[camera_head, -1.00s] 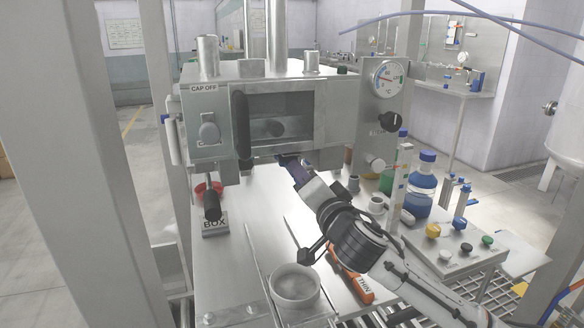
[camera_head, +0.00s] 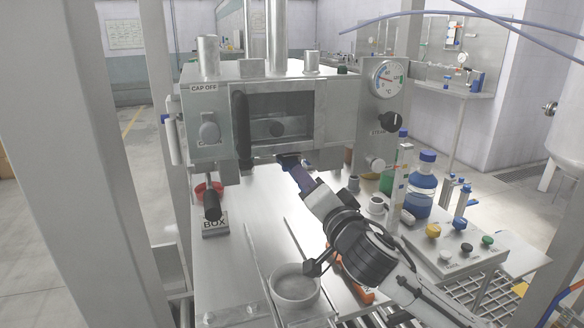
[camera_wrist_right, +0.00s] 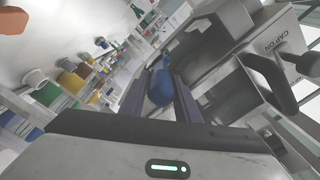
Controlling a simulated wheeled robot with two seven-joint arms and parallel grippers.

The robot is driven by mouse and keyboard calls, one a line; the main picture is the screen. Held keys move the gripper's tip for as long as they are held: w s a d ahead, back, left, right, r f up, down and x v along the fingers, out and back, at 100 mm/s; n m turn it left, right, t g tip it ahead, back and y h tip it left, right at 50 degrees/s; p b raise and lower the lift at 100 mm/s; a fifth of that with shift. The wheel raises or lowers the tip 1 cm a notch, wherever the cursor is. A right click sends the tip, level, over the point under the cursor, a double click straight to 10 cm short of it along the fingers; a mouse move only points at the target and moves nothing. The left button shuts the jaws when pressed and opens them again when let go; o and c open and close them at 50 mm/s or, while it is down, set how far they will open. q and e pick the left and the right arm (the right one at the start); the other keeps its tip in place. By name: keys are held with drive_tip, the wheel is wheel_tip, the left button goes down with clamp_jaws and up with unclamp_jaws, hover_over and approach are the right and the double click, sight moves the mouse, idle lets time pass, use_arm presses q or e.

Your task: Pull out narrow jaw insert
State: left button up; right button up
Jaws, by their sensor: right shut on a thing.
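My right gripper (camera_head: 289,160) is at the lower front edge of the steel machine head (camera_head: 340,105), below its window. In the right wrist view its two dark purple fingers (camera_wrist_right: 163,76) stand either side of a rounded blue piece (camera_wrist_right: 161,90) and are shut on it. I cannot tell whether this piece is the narrow jaw insert. The far side of the blue piece is hidden. In the head view the fingertips sit against a dark part under the head, and the blue piece is not clearly seen. My left gripper is not in view.
A black vertical handle (camera_head: 241,125) stands left of the window. A round white cup (camera_head: 295,287) and an orange tool marked THIN lie below my right arm. A blue bottle (camera_head: 420,190) and a button panel (camera_head: 455,248) are to the right. The bench's left middle is mostly clear.

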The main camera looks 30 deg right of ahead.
drive_tip(key=shift+b+v, duration=0.3)
drive_tip(key=shift+v, duration=3.75)
drive_tip(key=shift+d, duration=0.15)
